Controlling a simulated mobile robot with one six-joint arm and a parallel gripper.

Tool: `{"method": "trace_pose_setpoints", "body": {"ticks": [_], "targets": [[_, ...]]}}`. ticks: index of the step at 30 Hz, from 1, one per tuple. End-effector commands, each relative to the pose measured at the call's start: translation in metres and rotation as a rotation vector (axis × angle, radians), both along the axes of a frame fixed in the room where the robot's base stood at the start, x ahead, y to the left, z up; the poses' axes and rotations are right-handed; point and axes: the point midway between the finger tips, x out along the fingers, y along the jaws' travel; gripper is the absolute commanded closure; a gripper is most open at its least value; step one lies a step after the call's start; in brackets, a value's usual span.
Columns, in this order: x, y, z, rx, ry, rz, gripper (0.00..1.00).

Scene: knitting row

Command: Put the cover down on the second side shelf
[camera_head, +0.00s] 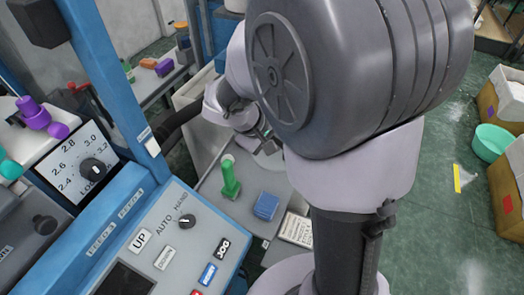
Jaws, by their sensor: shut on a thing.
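My gripper (263,134) is small in the middle of the camera_head view, partly hidden behind my own arm. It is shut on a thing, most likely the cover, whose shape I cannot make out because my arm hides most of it. The gripper is above and beyond a grey side shelf (212,207) beside the machine. Whether this is the second side shelf, I cannot tell. On that shelf stand a green peg-like object (229,180) and a blue block (266,206). I cannot tell whether the held thing touches anything.
The blue machine frame and control panel (139,219) with a dial (94,170) fill the left. Another shelf (158,85) farther back holds small coloured objects. A printed sheet (297,229) lies near the grey shelf. At right are cardboard boxes (511,100), a green basin (491,143) and open floor.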

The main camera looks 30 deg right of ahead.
Motion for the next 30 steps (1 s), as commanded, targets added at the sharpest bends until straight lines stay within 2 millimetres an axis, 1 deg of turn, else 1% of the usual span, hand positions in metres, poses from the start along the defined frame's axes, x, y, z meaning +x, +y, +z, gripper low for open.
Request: {"method": "trace_pose_setpoints", "body": {"ticks": [1,2,4,6,8,10,16,20,21,23,24,30], "targets": [[0.0,0.0,-0.012,0.0,0.001,0.001,1.0],[0.0,0.0,-0.018,0.001,0.0,0.0,1.0],[0.0,0.0,-0.037,0.0,0.002,0.001,1.0],[0.0,0.0,-0.052,0.001,0.002,0.0,1.0],[0.0,0.0,-0.06,0.001,0.001,0.001,1.0],[0.0,0.0,-0.062,0.0,-0.001,0.002,1.0],[0.0,0.0,-0.06,0.0,-0.002,0.001,1.0],[0.0,0.0,-0.064,0.001,-0.002,0.0,1.0],[0.0,0.0,-0.063,0.001,-0.001,0.001,0.78],[0.0,0.0,-0.063,0.001,-0.001,0.001,0.66],[0.0,0.0,-0.063,0.001,-0.001,0.001,0.64],[0.0,0.001,-0.063,0.001,-0.001,0.001,0.64]]}}
